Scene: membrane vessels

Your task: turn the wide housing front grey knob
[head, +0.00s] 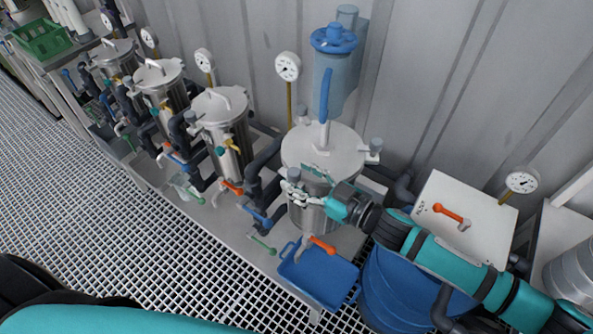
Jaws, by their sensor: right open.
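The wide housing (322,147) is the broad steel vessel with a flat round lid, right of centre in the head view. A grey knob (293,174) shows at the front left of its lid edge. My right gripper (294,188) reaches in from the right across the front of the housing. Its jaws are open, with the fingertips close to this front knob. I cannot tell whether they touch it or stand around it. Two other grey knobs sit at the lid's right edge (375,146) and back (301,114). My left gripper is out of view.
A blue cylinder (334,80) stands above the housing, beside a pressure gauge (288,67). Narrower steel housings (222,106) line up to the left. A blue tray (321,283), an orange-handled valve (323,244) and a blue drum (390,296) are below. Open grating (130,240) lies at lower left.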

